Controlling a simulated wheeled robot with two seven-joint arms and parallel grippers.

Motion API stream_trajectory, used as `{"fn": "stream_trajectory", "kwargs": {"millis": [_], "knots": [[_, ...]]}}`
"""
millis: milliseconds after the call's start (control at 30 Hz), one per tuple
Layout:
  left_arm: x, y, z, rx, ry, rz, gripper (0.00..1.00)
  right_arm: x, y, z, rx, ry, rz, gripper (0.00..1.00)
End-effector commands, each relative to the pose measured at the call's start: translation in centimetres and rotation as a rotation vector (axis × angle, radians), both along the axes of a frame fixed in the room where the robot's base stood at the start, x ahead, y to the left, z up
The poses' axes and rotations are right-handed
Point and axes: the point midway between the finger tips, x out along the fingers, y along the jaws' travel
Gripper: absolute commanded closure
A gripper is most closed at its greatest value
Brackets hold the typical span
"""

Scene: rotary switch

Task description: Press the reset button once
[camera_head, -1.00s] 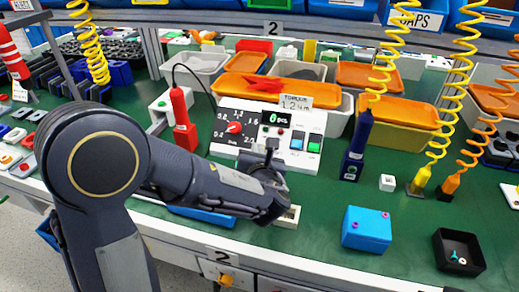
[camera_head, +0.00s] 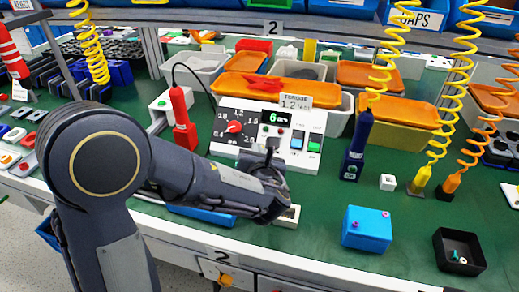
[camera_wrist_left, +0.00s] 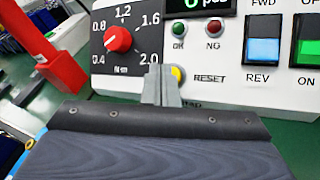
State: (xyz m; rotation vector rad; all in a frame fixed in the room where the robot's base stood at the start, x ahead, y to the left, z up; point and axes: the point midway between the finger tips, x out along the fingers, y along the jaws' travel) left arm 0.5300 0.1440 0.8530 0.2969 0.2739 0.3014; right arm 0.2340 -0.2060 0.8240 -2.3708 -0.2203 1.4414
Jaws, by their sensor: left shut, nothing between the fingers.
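The white control box (camera_head: 222,147) stands on the green bench, with a red dial, a lit counter, and blue and green switches. In the left wrist view, the yellow reset button (camera_wrist_left: 178,73) is on the box's lower front, just left of the RESET label (camera_wrist_left: 209,78). My left gripper (camera_head: 271,148) is shut and empty at the front of the box. Its fingertips (camera_wrist_left: 161,82) cover the left part of the button; I cannot tell whether they touch it. In the head view the button is hidden behind the gripper. My right gripper is not in view.
A red tool (camera_head: 183,125) stands left of the box and a dark blue tool (camera_head: 356,150) to its right. Orange-lidded bins (camera_head: 395,108) stand behind.

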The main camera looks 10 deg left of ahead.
Motion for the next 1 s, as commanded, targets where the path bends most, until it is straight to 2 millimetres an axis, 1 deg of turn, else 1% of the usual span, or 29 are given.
{"fn": "stream_trajectory", "kwargs": {"millis": [100,533,1000], "knots": [[0.31,0.03,-0.47,0.001,0.000,0.001,1.00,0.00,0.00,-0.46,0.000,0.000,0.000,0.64],[0.39,0.03,-0.57,0.001,0.002,0.000,1.00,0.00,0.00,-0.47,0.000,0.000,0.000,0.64],[0.72,0.05,-1.18,0.002,0.007,0.001,1.00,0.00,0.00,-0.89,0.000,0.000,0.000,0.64]]}}
